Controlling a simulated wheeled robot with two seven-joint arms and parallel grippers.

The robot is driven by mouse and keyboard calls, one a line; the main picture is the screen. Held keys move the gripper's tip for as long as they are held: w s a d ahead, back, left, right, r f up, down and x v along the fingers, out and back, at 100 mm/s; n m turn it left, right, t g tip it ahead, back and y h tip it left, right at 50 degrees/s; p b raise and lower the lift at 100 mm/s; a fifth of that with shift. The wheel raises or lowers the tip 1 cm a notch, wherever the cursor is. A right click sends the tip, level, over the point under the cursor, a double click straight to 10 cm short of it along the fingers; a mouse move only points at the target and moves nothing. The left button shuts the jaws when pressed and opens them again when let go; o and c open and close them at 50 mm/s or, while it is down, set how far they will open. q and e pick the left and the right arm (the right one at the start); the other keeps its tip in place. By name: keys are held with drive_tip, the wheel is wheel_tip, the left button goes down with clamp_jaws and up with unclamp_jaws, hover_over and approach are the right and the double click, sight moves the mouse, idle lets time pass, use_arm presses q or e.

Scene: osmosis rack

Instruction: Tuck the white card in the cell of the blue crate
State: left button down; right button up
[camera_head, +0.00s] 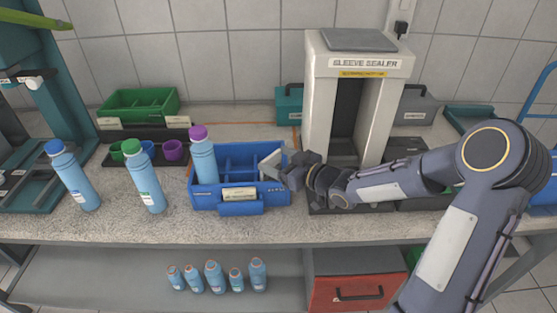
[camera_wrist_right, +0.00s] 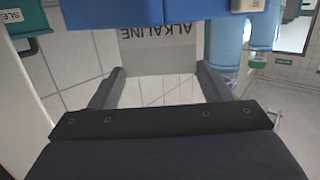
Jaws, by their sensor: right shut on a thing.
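The blue crate (camera_head: 228,208) stands on the counter in the head view, with a bottle with a purple cap (camera_head: 203,158) upright in its left part and open cells beside it. My right gripper (camera_head: 281,169) is at the crate's right end, shut on the white card (camera_head: 270,163). The card is tilted at the right cell; whether its lower edge is inside is hidden. In the right wrist view, the card (camera_wrist_right: 160,57) reads ALKALINE and lies between the fingertips (camera_wrist_right: 159,75), with the blue crate (camera_wrist_right: 130,12) beyond it. My left gripper is not in view.
The sleeve sealer (camera_head: 318,110) stands behind and right of the crate, close to my right arm. Bottles with blue (camera_head: 75,178) and green (camera_head: 146,180) caps stand to the left. A green crate (camera_head: 138,105) is at the back. The counter front (camera_head: 180,228) is clear.

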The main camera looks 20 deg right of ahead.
drive_tip(key=shift+f+b, duration=0.65)
drive_tip(key=shift+f, duration=0.1)
idle(0.4)
drive_tip(key=o, duration=1.3)
drive_tip(key=shift+r, duration=0.15)
wheel_tip(320, 180, up, 7)
drive_tip(key=p, duration=0.5)
drive_tip(key=shift+p, duration=0.35)
